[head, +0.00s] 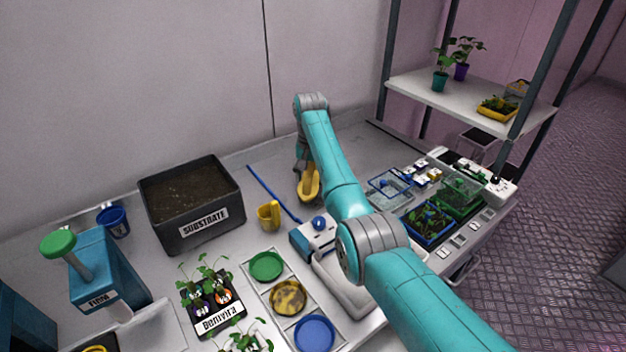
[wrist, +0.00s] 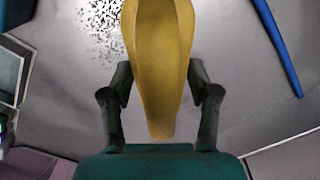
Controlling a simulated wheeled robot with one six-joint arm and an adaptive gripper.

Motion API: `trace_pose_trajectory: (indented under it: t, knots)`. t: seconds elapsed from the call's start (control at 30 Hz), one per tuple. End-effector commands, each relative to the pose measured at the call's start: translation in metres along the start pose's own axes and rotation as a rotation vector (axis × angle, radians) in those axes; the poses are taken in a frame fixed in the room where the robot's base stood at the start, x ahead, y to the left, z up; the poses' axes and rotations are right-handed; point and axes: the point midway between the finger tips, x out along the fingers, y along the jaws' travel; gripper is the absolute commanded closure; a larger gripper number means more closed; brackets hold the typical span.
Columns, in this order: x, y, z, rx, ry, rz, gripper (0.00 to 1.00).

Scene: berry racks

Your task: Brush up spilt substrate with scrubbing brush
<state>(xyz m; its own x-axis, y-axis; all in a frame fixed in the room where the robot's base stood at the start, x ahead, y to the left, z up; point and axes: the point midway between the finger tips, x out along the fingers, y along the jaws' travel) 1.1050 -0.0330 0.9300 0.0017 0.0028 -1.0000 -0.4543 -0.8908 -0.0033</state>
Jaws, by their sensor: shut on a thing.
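My gripper (wrist: 160,80) is shut on the yellow scrubbing brush (wrist: 158,45), with one dark finger on each side of it. In the head view, the brush (head: 309,185) is low over the table, below my wrist, at the back middle. I cannot tell whether its underside touches the table. The spilt substrate (wrist: 103,22) shows in the wrist view as dark specks on the grey surface, just left of the brush. The brush may hide part of it. I cannot make out the spill in the head view.
A blue stick (head: 273,193) lies left of the brush; it also shows in the wrist view (wrist: 280,50). A yellow cup (head: 268,215) and a black substrate box (head: 190,235) stand further left. A blue-topped device (head: 312,239) is in front. Clear trays (head: 390,187) lie to the right.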

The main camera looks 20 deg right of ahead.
Motion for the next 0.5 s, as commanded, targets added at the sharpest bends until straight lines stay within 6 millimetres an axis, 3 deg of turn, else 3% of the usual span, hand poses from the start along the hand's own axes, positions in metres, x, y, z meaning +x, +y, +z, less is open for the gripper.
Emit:
trace_pose_trajectory:
  t: [0.27,0.5]
  knots:
    - [0.001,-0.006,-0.007,0.001,-0.001,0.000,0.68]
    - [0.001,0.005,-0.018,0.002,-0.001,0.001,0.68]
